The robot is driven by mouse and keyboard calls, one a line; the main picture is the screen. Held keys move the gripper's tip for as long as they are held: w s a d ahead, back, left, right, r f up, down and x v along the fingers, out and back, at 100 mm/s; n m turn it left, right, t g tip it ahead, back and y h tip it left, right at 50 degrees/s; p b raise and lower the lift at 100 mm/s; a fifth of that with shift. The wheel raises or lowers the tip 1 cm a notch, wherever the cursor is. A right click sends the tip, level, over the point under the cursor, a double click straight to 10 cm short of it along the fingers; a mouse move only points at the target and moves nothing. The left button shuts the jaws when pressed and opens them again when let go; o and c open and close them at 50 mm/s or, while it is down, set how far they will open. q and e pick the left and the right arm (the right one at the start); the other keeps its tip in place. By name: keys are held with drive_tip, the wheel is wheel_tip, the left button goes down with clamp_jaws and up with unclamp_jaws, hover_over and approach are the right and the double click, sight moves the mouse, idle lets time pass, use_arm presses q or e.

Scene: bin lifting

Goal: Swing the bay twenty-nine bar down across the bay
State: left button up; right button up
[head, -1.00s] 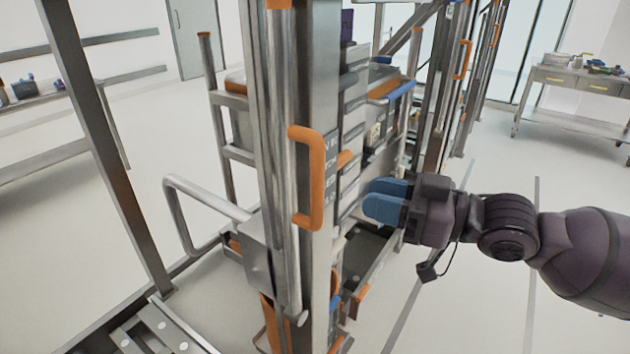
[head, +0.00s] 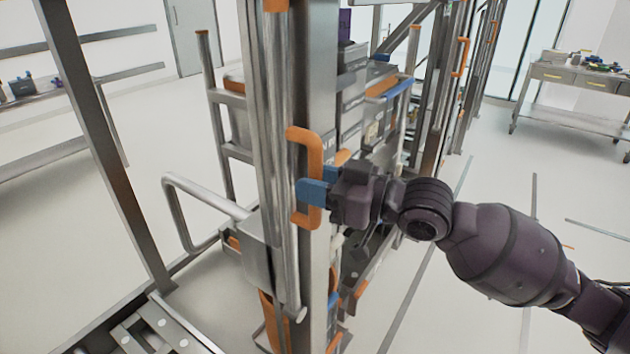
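The bay bar (head: 279,130) is a round metal bar standing upright along the post. An orange handle (head: 313,150) sticks out to its right, about halfway up. My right gripper (head: 322,183) is at the lower half of this handle, reaching in from the right. One blue finger crosses in front of the handle and the other shows behind it, spaced apart. Whether the fingers touch the handle cannot be told. The bay number is not legible. My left gripper is not in view.
A metal bracket (head: 263,262) with a looped tube (head: 178,215) is left of the bar. Grey bins with orange and blue trim stand behind the post. A roller conveyor (head: 150,335) lies at the lower left. The floor at the right is open, up to a workbench (head: 575,85).

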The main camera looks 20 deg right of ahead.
clamp_jaws()
drive_tip(key=shift+a, duration=0.1)
idle(0.3)
